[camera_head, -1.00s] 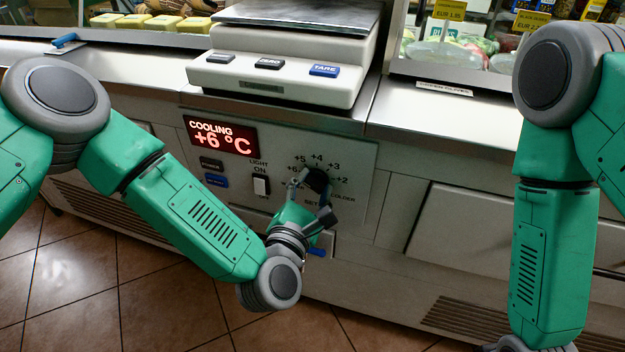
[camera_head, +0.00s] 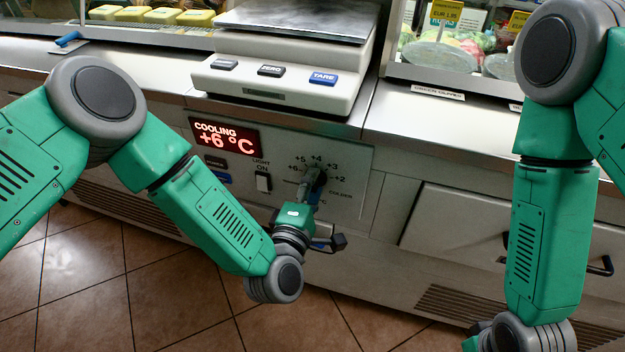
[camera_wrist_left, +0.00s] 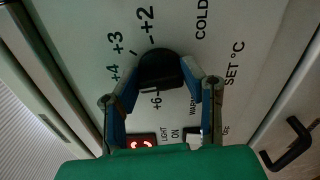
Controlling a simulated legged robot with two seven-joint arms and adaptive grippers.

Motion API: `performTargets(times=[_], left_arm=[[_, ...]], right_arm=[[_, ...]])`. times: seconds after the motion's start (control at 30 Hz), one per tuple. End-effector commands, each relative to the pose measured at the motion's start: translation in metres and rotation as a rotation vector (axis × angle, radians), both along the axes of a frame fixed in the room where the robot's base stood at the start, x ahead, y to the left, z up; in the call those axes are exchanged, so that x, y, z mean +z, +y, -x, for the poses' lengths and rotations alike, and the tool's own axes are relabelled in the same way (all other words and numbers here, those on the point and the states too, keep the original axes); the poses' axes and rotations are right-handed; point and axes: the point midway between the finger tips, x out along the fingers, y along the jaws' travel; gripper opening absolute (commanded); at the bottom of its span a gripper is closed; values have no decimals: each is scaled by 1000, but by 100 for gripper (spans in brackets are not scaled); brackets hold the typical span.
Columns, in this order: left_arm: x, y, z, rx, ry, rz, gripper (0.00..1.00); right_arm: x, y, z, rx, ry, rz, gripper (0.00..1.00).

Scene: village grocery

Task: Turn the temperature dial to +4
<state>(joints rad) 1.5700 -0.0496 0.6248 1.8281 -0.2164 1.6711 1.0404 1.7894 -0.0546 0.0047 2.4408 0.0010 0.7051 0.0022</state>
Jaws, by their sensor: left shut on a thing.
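The black temperature dial (camera_head: 320,179) sits on the grey control panel, with marks from +2 to +6 around it. The left wrist view shows the dial (camera_wrist_left: 160,66) close up, with +2, +3, +4 and +6 readable beside it. My left gripper (camera_head: 308,182) is shut on the dial, and in the wrist view its fingers (camera_wrist_left: 163,88) stand on both sides of the knob. The fingers hide part of the dial and some of its scale. I cannot tell the exact dial setting. The red display (camera_head: 225,137) reads COOLING +6 °C.
A light switch (camera_head: 263,181) and small buttons (camera_head: 216,170) lie left of the dial. A scale (camera_head: 280,80) stands on the counter above the panel. A black drawer handle (camera_head: 602,266) is at the right. The tiled floor in front is clear.

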Motion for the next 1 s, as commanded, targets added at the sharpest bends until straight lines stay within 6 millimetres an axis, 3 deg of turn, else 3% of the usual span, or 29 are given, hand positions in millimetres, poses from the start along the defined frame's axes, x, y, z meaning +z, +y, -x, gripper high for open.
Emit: performTargets(times=[0.3, 0.83, 0.87, 0.9, 1.0], left_arm=[[1, -1, -2, 1, -38, -108, 8], [0, -1, -2, 0, -43, -128, 8], [0, -1, -2, -1, -43, -128, 44], [-1, -1, -2, -1, -43, -128, 57], [0, -1, -1, -1, -43, -128, 57]], right_arm=[[7, 0, 0, 0, 0, 0, 40], [7, 0, 0, 0, 0, 0, 40], [7, 0, 0, 0, 0, 0, 40], [7, 0, 0, 0, 0, 0, 40], [7, 0, 0, 0, 0, 0, 40]])
